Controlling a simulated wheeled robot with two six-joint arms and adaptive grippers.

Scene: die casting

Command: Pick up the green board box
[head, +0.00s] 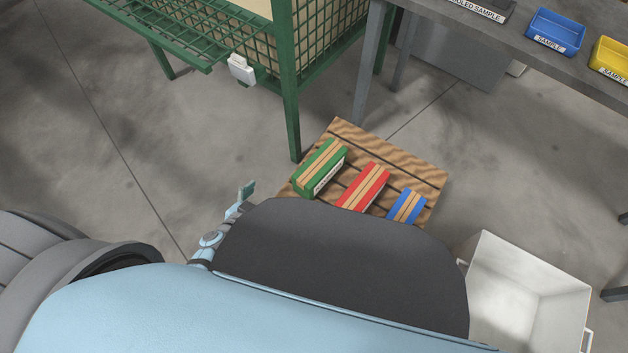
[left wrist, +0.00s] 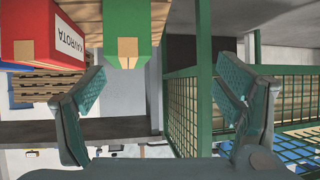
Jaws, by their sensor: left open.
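The green board box (head: 320,168) lies on a wooden pallet (head: 430,168) on the floor, left of a red box (head: 363,187) and a blue box (head: 407,206). My left gripper (head: 246,190) is left of the green box in the head view, apart from it, mostly hidden by my arm. In the left wrist view its two fingers (left wrist: 163,95) are spread and empty. The green box (left wrist: 127,30) is at the top there, nearer the left finger, beside the red box (left wrist: 30,35). My right gripper is not in view.
A green mesh cage (head: 289,85) has a leg beside the pallet's upper left corner. A grey table with blue (head: 555,32) and yellow (head: 610,60) trays stands upper right. A white bin (head: 525,295) stands lower right. Floor left of the pallet is clear.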

